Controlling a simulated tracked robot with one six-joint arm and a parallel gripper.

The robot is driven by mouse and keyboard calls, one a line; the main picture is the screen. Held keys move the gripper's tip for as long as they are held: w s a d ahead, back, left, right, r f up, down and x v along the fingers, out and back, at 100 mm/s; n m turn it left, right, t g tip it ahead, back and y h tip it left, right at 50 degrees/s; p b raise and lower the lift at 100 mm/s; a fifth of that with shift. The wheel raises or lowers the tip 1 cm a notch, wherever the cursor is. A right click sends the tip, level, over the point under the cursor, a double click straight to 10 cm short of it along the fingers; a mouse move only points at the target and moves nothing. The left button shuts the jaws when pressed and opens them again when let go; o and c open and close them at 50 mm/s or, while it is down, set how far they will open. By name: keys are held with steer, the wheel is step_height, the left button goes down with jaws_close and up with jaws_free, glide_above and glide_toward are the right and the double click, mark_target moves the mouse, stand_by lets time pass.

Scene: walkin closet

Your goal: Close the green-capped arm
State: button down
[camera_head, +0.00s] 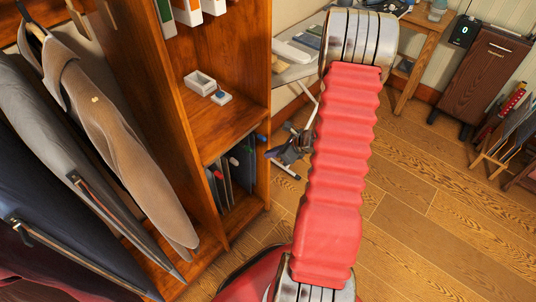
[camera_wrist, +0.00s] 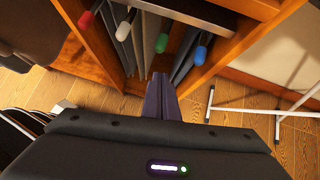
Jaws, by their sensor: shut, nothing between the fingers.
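In the wrist view a row of capped arms shows inside a wooden cabinet bay. The green cap (camera_wrist: 162,43) sits between the white cap (camera_wrist: 123,31) and the blue cap (camera_wrist: 200,52); the red cap (camera_wrist: 86,18) is at the left end. Grey and dark cloth or panels hang below the arms. My gripper (camera_wrist: 160,76) is shut and empty, its tips just below the green cap in the picture; contact cannot be told. In the head view my gripper (camera_head: 271,154) points left at the lower bay, where the blue cap (camera_head: 261,137) and red cap (camera_head: 218,174) show.
The wooden cabinet (camera_head: 175,130) has a shelf with a small white box (camera_head: 199,83) above the bay. Hanging jackets (camera_head: 105,130) fill the left. A white-legged ironing board (camera_head: 292,70) stands behind my arm. Wooden floor (camera_head: 440,210) at right is clear.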

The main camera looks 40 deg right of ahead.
steer(key=v, duration=0.8)
steer(key=shift+s+r, duration=0.15)
steer(key=shift+s, duration=0.15)
stand_by(0.3)
steer(key=s+a+n+g+y, duration=0.2)
steer(key=s+a+n, duration=0.2)
steer(key=a+n, duration=0.15)
steer(key=s+a+r+n+h, duration=0.2)
steer(key=s+a+r+n, duration=0.1)
steer(key=a+r+n, duration=0.9)
steer(key=s+a+r+n+h, duration=0.3)
steer(key=a+r+n, duration=0.9)
steer(key=r+n, duration=0.2)
steer(key=shift+s+a+r+g, duration=0.2)
steer(key=shift+s+r+g, duration=0.15)
steer(key=shift+r, duration=0.45)
steer(key=shift+a, duration=0.1)
